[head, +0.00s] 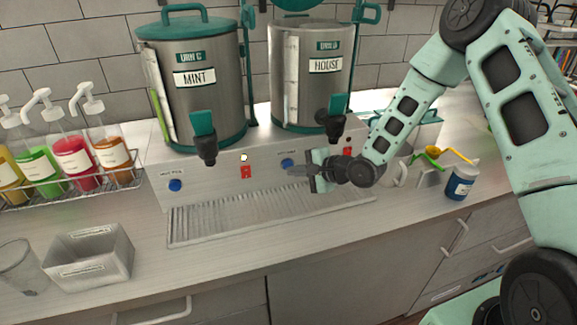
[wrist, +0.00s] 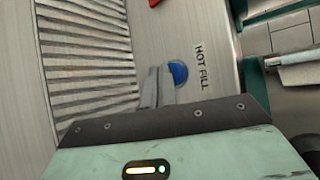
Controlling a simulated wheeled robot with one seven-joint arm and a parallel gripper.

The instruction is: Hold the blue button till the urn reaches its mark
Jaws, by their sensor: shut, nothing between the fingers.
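The right blue button (head: 287,163) is on the sloped panel below the steel HOUSE urn (head: 318,100). In the wrist view the blue button (wrist: 179,73) sits beside a HOT FILL label. My gripper (head: 296,172) is shut and empty, its fingertips right at this button; in the wrist view the fingers (wrist: 160,76) overlap the button's edge. I cannot tell whether they touch or press it. The HOUSE urn has a pale upright gauge strip (head: 291,80); its level is too small to read. A second blue button (head: 175,185) is below the MINT urn (head: 203,105).
A ribbed drip tray (head: 225,222) lies in front of the panel. Red switches (head: 246,172) sit on the panel. Pump bottles (head: 75,160) stand in a rack at left, with a grey bin (head: 88,255) in front. A blue jar (head: 461,183) stands right of my gripper.

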